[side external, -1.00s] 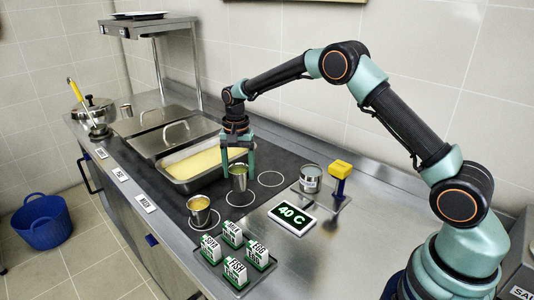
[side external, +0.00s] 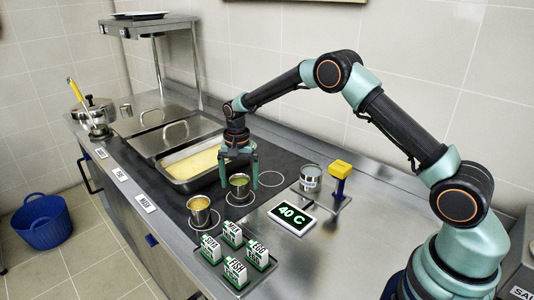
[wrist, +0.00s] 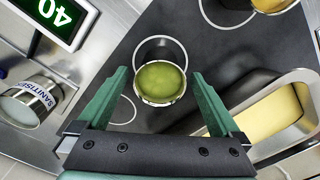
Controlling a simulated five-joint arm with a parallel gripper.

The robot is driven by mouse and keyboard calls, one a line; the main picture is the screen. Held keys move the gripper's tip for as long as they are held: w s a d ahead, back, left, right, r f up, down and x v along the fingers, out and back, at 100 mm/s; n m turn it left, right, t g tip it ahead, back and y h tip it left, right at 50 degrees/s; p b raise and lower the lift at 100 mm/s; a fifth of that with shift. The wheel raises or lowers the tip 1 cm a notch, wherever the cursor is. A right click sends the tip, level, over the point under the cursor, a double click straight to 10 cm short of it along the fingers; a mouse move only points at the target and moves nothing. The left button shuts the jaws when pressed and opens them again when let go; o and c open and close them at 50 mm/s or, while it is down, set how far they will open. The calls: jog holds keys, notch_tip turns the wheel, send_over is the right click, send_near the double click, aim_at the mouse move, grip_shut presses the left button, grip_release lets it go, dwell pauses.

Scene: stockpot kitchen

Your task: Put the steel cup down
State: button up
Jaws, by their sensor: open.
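A steel cup (side external: 240,191) with green contents stands upright on a ringed spot of the dark counter panel. In the wrist view the cup (wrist: 160,97) sits between my fingertips, with a gap on each side. My gripper (side external: 239,179) is open around it, pointing down; it also shows in the wrist view (wrist: 160,74). A second steel cup (side external: 199,217) with yellow-orange contents stands nearer the front on another ring, apart from my gripper.
A steel pan (side external: 185,184) of yellow contents lies close behind and left of my gripper. Several labelled green-and-white blocks (side external: 234,270) and a 40 C display (side external: 292,216) are in front and right. A sanitiser tin (side external: 310,180) stands right.

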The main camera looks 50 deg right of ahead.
jog(key=s+r+n+t, duration=0.1)
jog(key=s+r, duration=0.1)
jog(key=r, duration=0.8)
jog(key=s+r+n, duration=0.1)
jog(key=s+r, duration=0.2)
jog(key=r, duration=0.6)
jog(key=s+r+n+t, duration=0.2)
jog(key=s+n, duration=0.6)
jog(key=s, duration=1.2)
jog(key=shift+t, duration=1.3)
jog(key=shift+r, duration=0.15)
